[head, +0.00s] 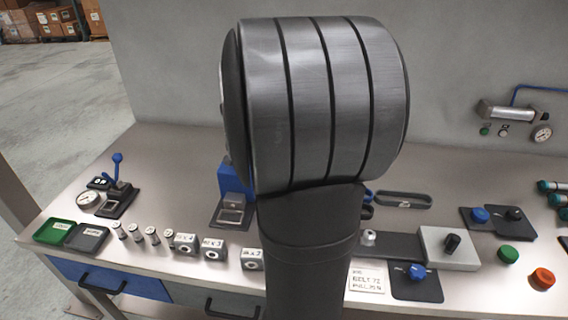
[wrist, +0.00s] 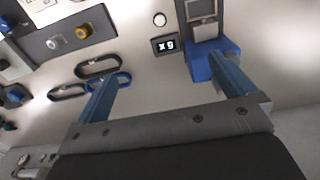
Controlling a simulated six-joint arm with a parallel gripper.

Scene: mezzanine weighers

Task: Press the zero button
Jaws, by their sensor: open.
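A small white round button (wrist: 159,19) sits beside a dark display (wrist: 164,45) reading "x g" in the wrist view. I can read no label on the button, so I cannot tell for sure it is the zero button. A blue scale body (wrist: 199,64) with a grey plate is to their right. It also shows at the left of my arm in the head view (head: 233,181). My gripper (wrist: 163,68) is open, its two blue fingers spread and nothing between them. The right finger overlaps the scale body in the picture; contact is unclear. My arm hides the gripper and button in the head view.
Black and blue loops (wrist: 98,67) lie left of the display. In the head view, metal blocks (head: 186,243) line the front left, and green (head: 508,254) and orange (head: 542,278) buttons stand at right.

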